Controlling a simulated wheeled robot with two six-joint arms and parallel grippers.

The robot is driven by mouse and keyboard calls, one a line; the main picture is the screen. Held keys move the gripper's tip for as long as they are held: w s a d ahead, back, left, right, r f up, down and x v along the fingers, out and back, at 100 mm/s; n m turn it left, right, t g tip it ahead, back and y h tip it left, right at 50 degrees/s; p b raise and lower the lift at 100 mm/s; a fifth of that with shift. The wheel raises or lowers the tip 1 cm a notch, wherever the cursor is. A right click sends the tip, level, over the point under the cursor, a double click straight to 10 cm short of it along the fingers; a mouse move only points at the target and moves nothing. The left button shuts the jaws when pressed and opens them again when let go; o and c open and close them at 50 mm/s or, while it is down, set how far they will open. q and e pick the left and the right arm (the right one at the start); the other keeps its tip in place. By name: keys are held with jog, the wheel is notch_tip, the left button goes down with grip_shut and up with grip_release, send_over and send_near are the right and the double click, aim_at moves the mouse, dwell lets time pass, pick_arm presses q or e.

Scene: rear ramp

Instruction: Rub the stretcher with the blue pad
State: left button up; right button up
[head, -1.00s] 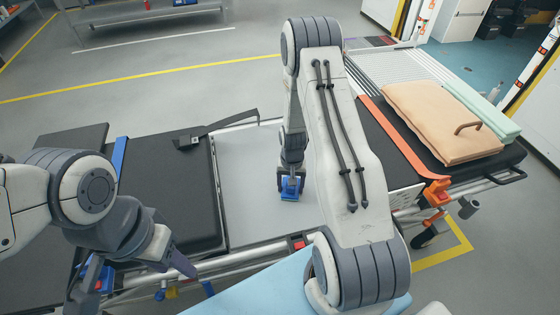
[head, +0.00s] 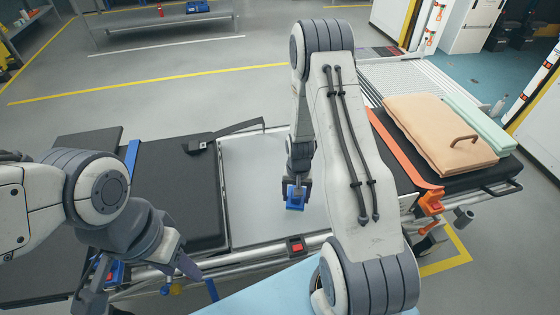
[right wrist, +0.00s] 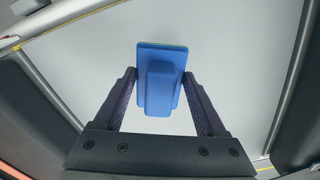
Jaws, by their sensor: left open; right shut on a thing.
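The stretcher (head: 182,222) has black mattress sections and a bare grey-white panel (head: 262,220) in its middle. The panel also fills most of the right wrist view (right wrist: 85,60). My right gripper (head: 296,186) is shut on the blue pad (head: 295,200), over the panel. In the right wrist view the pad (right wrist: 160,88) sits between the two fingers, flat side toward the panel. I cannot tell whether it touches the panel. My left gripper (head: 145,280) is open and empty at the stretcher's near left rail.
An orange strap (head: 405,150) crosses the right mattress. A tan folded blanket (head: 435,130) and a pale green one (head: 480,125) lie at the right end. A black belt (head: 225,135) lies at the back. A light blue surface (head: 265,290) is in front.

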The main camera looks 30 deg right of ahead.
jog(key=shift+r+p, duration=1.15)
jog(key=shift+r, duration=0.65)
